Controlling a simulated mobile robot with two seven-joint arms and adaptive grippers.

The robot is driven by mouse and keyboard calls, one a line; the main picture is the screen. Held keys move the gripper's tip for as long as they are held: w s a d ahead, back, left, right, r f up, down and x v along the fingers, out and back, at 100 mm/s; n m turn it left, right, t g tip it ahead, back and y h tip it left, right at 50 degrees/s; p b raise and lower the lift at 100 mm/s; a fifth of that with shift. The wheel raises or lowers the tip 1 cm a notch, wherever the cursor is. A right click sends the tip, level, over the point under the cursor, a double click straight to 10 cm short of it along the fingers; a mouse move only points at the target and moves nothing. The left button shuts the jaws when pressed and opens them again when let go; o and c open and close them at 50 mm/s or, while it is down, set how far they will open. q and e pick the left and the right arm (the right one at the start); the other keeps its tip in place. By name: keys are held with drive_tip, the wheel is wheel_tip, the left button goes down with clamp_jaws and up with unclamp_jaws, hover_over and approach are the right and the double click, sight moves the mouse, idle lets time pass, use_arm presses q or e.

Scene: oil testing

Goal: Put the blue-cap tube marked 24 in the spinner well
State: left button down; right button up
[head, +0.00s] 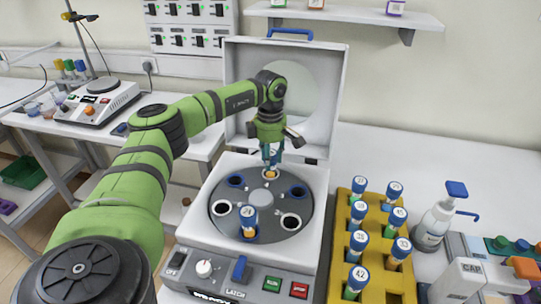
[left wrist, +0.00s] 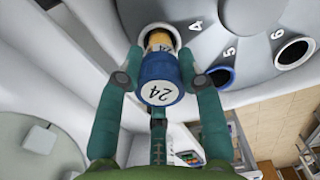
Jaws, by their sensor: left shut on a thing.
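My left gripper (head: 270,163) is at the back of the spinner's grey rotor (head: 267,205). Its fingers (left wrist: 158,88) are shut on the blue-cap tube marked 24 (left wrist: 160,80), gripping it at the cap. In the left wrist view the tube's amber lower part goes into a white-rimmed well (left wrist: 160,36) beside the number 4. Whether it is fully seated is hard to tell. Another blue-cap tube (head: 248,220) stands in the front well of the rotor; its number is hard to read. My right gripper is not in view.
The spinner's lid (head: 318,95) stands open behind the rotor. A yellow rack (head: 375,280) with several blue-cap tubes is to the right, with a spray bottle (head: 436,222) beyond it. Empty rotor wells show, some blue-rimmed (left wrist: 220,76), some white-rimmed (head: 291,221).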

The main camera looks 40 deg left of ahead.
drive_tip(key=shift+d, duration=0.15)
use_arm(q)
drive_tip(key=c, duration=0.8)
unclamp_jaws()
drive_tip(key=shift+f, duration=0.1)
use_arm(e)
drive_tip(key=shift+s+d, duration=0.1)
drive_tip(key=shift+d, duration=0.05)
use_arm(q)
drive_tip(key=shift+r, duration=0.4)
wheel_tip(320, 180, up, 11)
drive_tip(key=b, duration=0.3)
drive_tip(key=shift+f, duration=0.15)
drive_tip(key=shift+r, duration=0.4)
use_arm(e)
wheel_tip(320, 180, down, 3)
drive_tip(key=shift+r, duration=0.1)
